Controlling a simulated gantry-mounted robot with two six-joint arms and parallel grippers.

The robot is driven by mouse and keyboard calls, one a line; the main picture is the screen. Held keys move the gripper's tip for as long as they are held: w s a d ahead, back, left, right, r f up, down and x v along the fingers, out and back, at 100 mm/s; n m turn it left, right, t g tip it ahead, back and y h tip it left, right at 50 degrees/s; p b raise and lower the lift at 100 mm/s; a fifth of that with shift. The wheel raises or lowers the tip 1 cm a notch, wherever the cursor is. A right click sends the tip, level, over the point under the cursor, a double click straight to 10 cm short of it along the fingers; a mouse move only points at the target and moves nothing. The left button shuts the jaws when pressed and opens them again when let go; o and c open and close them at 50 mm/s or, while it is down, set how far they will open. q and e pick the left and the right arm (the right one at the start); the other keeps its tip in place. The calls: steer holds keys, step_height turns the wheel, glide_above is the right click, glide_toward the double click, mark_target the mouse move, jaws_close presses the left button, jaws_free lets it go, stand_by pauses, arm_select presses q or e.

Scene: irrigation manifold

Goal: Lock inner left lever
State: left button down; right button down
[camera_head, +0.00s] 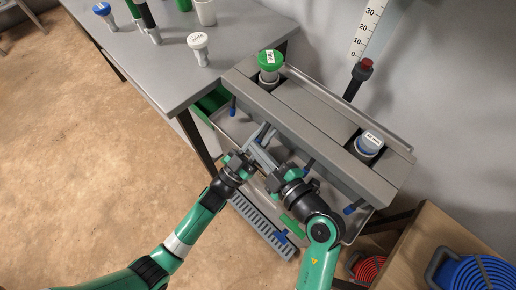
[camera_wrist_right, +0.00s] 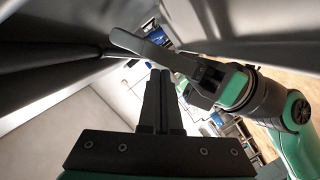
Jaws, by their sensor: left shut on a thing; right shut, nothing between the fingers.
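My left gripper (camera_head: 266,134) is shut at the spot of the inner left lever, under the manifold's front edge. The lever itself is hidden by the fingers, so its angle cannot be told. In the right wrist view the left gripper (camera_wrist_right: 150,50) reaches in from the right beside a dark pipe (camera_wrist_right: 55,60). My right gripper (camera_head: 256,152) is shut and empty, just below the left fingers; its closed fingertips (camera_wrist_right: 160,76) also show in its wrist view. Other blue levers show: one far left (camera_head: 232,105), one right of the grippers (camera_head: 308,166) and one far right (camera_head: 350,209).
A grey table (camera_head: 165,75) with bottles stands at upper left. A grating (camera_head: 262,228) lies below the grippers. Coiled hoses (camera_head: 480,272) are at lower right.

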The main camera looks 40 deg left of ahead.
steer(key=shift+w+d+f, duration=0.15)
steer(key=shift+w+f, duration=0.35)
steer(key=shift+f, duration=0.1)
arm_select(q)
steer(key=c, duration=0.8)
jaws_free()
steer(key=shift+d+r, duration=0.1)
steer(key=shift+r, duration=0.1)
steer(key=shift+o, duration=0.2)
steer(key=shift+s, duration=0.15)
